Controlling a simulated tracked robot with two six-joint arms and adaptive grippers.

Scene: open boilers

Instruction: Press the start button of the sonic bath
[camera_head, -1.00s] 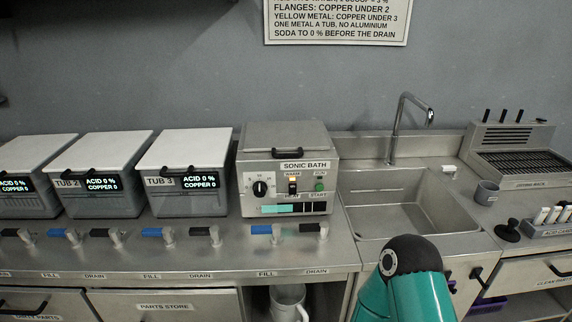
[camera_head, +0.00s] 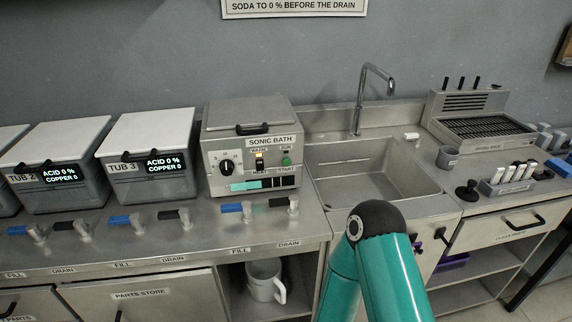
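The sonic bath (camera_head: 250,148) is a grey metal box with a closed lid, standing on the counter left of the sink. Its front has a black dial (camera_head: 226,167), a small lit switch (camera_head: 260,161), a green button (camera_head: 286,160) by the words RUN and START, and a strip with a teal part (camera_head: 245,186) along the bottom. A teal arm link of mine with a black joint rises at the bottom centre, in front of the sink. Neither of my grippers is in view.
Blue and black fill and drain levers (camera_head: 236,208) line the counter's front edge. Tub 3 (camera_head: 150,165) stands left of the bath. The sink (camera_head: 360,165) with its tall tap is at the right. A white mug (camera_head: 265,281) sits on the shelf below.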

